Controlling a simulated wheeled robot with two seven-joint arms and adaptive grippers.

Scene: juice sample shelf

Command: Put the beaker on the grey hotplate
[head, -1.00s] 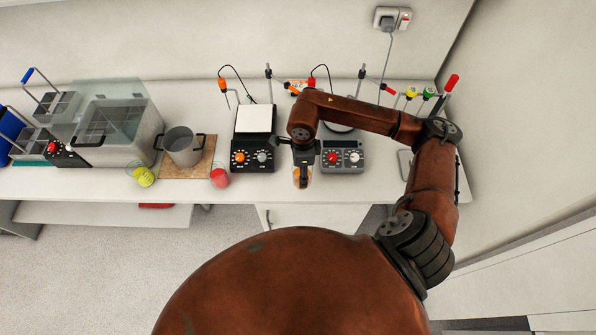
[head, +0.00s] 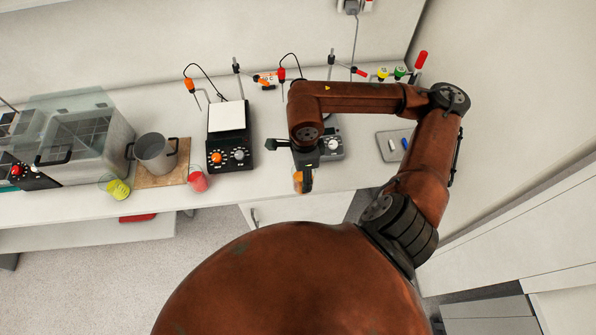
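A clear beaker with orange contents (head: 297,181) is at my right gripper (head: 304,180), close to the bench's front edge. A dark finger covers its right side; the gripper appears shut on it. The grey hotplate (head: 333,152) stands just behind and to the right of the gripper. My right arm hides most of its plate and its left knob. A black hotplate (head: 230,158) with a white square top stands to the left. My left gripper is out of view.
A pink-red beaker (head: 197,180) and a yellow-green beaker (head: 118,188) stand near the front edge. A metal pot (head: 154,150) sits on a wooden board, beside a clear-lidded bath (head: 85,140). A grey tray (head: 388,147) lies right. Stands and cables line the back.

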